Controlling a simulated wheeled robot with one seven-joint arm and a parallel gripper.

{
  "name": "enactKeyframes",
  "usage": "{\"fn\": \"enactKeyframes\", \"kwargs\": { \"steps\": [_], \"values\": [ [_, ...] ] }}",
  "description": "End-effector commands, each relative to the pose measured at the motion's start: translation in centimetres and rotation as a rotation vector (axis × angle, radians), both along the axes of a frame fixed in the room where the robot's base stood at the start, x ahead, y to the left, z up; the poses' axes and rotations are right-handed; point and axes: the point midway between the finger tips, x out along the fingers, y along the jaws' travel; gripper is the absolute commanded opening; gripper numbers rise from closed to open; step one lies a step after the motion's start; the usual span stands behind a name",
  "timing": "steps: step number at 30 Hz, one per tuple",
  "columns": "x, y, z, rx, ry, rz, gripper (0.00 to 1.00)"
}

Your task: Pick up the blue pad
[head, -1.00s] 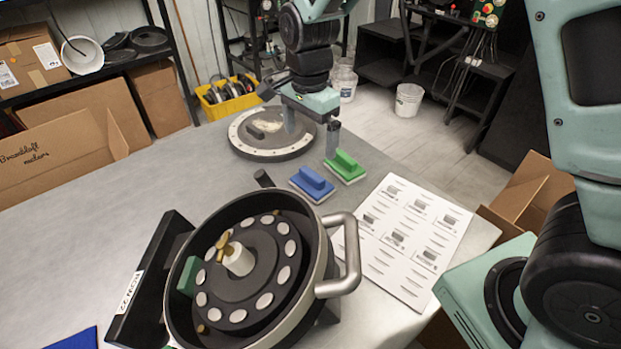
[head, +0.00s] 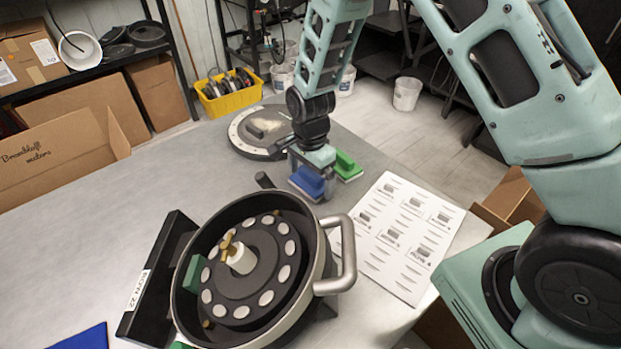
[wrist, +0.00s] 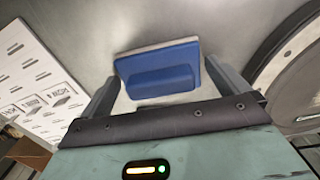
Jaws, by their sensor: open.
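The blue pad (head: 308,184) lies on the grey table, with a blue grip on a pale base. In the wrist view the blue pad (wrist: 160,70) sits between the two fingers, which are apart on either side of it. My gripper (head: 312,178) is open and low over the pad, hiding part of it in the head view. In the wrist view the fingers of my gripper (wrist: 160,88) show no clear contact with the pad.
A green pad (head: 347,166) lies just beside the blue one. A round dark plate (head: 247,146) is behind, a printed sheet (head: 400,235) to the right. A large round seed meter (head: 322,287) with a handle stands in front.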

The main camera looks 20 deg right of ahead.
Motion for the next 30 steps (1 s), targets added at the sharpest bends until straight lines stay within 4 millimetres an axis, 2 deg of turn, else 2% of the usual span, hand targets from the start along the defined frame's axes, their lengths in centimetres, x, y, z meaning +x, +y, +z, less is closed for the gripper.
{"fn": "enactKeyframes", "kwargs": {
  "steps": [7, 9, 11, 22, 26, 30],
  "values": [
    [0.0, 0.0, -0.2, 0.000, -0.001, 0.000, 1.00],
    [0.0, 0.0, -0.2, 0.000, -0.001, 0.000, 0.81],
    [0.0, 0.0, -0.2, 0.000, -0.001, 0.000, 0.66],
    [0.1, 0.0, 0.4, 0.000, -0.003, 0.000, 0.66],
    [0.1, 0.0, 2.2, 0.000, -0.006, 0.000, 0.66],
    [0.1, 0.1, 5.0, 0.001, -0.006, 0.000, 0.66]
  ]
}}
